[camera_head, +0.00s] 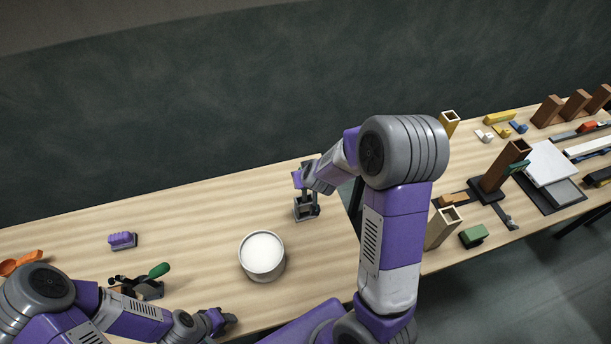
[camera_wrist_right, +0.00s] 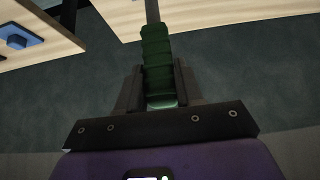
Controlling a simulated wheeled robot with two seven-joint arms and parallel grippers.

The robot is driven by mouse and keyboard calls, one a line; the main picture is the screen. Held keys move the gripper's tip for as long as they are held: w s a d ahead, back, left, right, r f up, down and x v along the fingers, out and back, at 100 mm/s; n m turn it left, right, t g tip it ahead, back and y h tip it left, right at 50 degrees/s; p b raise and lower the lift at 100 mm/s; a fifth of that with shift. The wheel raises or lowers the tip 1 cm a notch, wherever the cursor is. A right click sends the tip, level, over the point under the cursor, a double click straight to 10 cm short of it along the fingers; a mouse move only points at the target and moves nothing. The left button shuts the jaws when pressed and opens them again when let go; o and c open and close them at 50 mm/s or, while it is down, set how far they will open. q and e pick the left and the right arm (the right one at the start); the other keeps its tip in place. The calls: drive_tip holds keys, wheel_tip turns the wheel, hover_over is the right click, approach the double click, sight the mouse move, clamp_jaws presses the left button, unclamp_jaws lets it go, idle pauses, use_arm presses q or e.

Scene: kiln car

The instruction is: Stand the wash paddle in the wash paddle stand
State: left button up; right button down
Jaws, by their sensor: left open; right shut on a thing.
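The wash paddle (camera_wrist_right: 157,65) shows in the right wrist view as a ribbed green handle with a thin grey shaft running up out of the picture. My right gripper (camera_wrist_right: 160,90) is shut on the handle; its dark fingers lie along both sides. In the head view my right gripper (camera_head: 305,207) is small and dark near the pale table's right end, and I cannot make out the paddle there. My left gripper (camera_head: 228,319) is open, low over the table's front. Several hollow upright posts stand on the right table, one brown (camera_head: 497,172); I cannot tell which is the wash paddle stand.
A white round tub (camera_head: 262,254) stands mid-table. A purple-topped brush (camera_head: 122,240) and a green-handled tool (camera_head: 159,270) are at left. A gap separates the two tables. A green block (camera_head: 473,236) lies near the right table's front edge, and brown blocks (camera_head: 549,112) stand behind.

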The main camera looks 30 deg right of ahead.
use_arm(q)
drive_tip(key=shift+f+b, duration=0.4)
drive_tip(key=shift+f, duration=0.1)
use_arm(e)
drive_tip(key=shift+f, duration=0.5)
drive_tip(key=c, duration=0.7)
unclamp_jaws()
drive_tip(key=shift+o, duration=0.2)
use_arm(q)
drive_tip(key=shift+r, duration=0.15)
use_arm(e)
drive_tip(key=shift+s+r, duration=0.1)
drive_tip(key=shift+r, duration=0.05)
use_arm(q)
drive_tip(key=shift+r+p, duration=2.85)
drive_tip(key=shift+p, duration=0.15)
use_arm(e)
drive_tip(key=v, duration=0.7)
drive_tip(key=shift+s+r, duration=0.2)
drive_tip(key=shift+r, duration=0.1)
drive_tip(key=shift+a, duration=0.1)
